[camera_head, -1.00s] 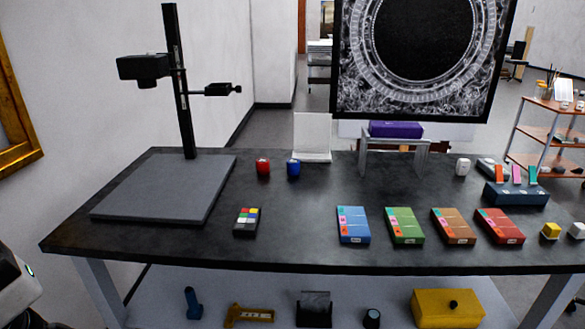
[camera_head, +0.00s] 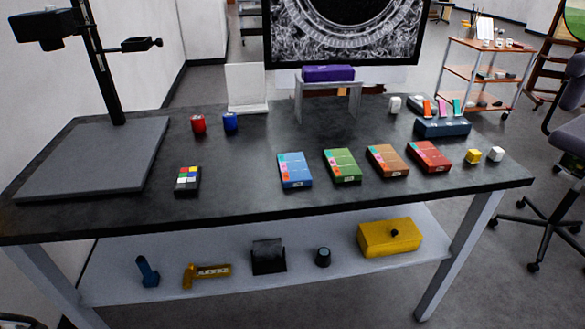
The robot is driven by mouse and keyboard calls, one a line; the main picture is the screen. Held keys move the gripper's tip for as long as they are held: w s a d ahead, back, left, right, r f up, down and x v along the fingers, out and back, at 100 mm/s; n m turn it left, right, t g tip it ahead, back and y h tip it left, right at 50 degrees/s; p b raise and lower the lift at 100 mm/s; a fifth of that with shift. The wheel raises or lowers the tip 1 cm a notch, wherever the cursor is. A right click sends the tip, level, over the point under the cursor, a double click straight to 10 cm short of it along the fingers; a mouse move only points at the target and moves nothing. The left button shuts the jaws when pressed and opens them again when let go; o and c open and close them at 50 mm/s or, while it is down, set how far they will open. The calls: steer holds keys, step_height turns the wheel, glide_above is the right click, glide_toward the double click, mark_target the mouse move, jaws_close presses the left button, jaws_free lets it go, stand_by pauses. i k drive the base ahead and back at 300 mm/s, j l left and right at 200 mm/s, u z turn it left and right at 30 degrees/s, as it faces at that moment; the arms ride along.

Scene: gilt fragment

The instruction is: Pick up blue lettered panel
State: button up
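A blue panel (camera_head: 295,171) lies flat on the dark tabletop (camera_head: 230,205), left of the green, brown and red panels. It has small coloured patches on its left side and a pale label near its front edge. Any lettering is too small to read. Nothing covers it or touches it. My gripper is not in view, so its state and its distance from the panel do not show.
Green (camera_head: 342,165), brown (camera_head: 387,161) and red (camera_head: 429,156) panels lie to the right. A colour-square block (camera_head: 187,181) and a copy stand (camera_head: 117,110) are left. A purple box (camera_head: 328,73) sits on a grey riser. The tabletop's front strip is clear.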

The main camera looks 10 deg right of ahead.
mark_target(294, 173)
steer(key=i+l, duration=0.2)
steer(key=l, duration=0.2)
steer(key=i+l, duration=0.2)
steer(key=l, duration=0.15)
steer(key=i+l, duration=0.2)
steer(key=l, duration=0.2)
steer(key=i+l, duration=0.2)
steer(key=l, duration=0.15)
steer(key=i+u, duration=0.05)
